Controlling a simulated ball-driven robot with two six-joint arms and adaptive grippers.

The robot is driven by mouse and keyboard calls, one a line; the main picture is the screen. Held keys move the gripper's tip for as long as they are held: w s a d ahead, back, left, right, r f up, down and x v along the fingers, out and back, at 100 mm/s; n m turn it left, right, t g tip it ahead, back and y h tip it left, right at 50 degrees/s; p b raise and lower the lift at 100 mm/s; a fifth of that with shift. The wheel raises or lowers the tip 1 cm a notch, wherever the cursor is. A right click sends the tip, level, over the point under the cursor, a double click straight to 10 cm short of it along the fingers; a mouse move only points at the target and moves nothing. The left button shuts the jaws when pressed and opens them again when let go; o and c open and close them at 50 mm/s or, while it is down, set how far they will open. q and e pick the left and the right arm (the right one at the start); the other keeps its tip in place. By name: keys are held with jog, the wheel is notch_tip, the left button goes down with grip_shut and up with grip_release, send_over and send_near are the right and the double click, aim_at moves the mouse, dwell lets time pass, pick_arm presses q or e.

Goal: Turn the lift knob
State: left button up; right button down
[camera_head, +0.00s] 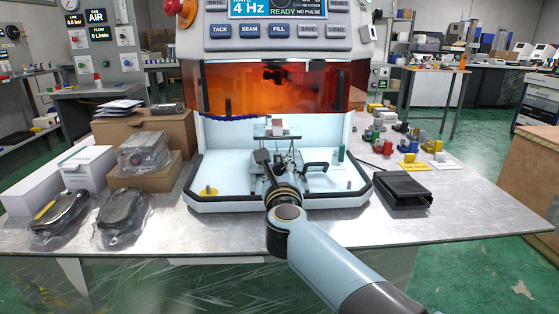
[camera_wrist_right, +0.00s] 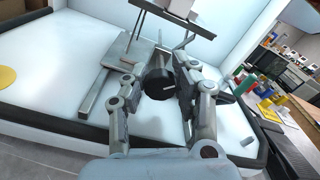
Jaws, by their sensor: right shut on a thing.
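The lift knob (camera_wrist_right: 155,86), a dark round knob with a pale mark on its face, sits between the fingers of my right gripper (camera_wrist_right: 158,77) in the right wrist view. The fingers are shut on its two sides. In the head view my right gripper (camera_head: 281,165) reaches into the white machine tray at the front of the lift stage (camera_head: 277,136), and it hides the knob there. The stage's small platform carries a pale block (camera_head: 279,127); the block is partly cut off in the wrist view. My left gripper is not in view.
The machine (camera_head: 278,44) has an orange window above the tray and a black rim (camera_head: 215,204) in front. A green cylinder (camera_head: 341,153) stands at the tray's right. Boxes (camera_head: 148,135) and bagged parts crowd the left; a black holder (camera_head: 401,190) lies right.

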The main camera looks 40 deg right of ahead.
jog(key=n+p, duration=0.3)
jog(key=n, duration=0.1)
jog(key=shift+a+r+n, duration=0.1)
jog(key=shift+r+n, duration=0.05)
jog(key=shift+n, duration=0.15)
jog(key=n+p, duration=0.2)
jog(key=n, duration=0.2)
jog(key=shift+f+n+p, duration=0.2)
jog(key=shift+n+p, duration=0.1)
jog(key=shift+n, duration=0.1)
jog(key=c, duration=1)
grip_release()
jog(key=shift+f, duration=0.1)
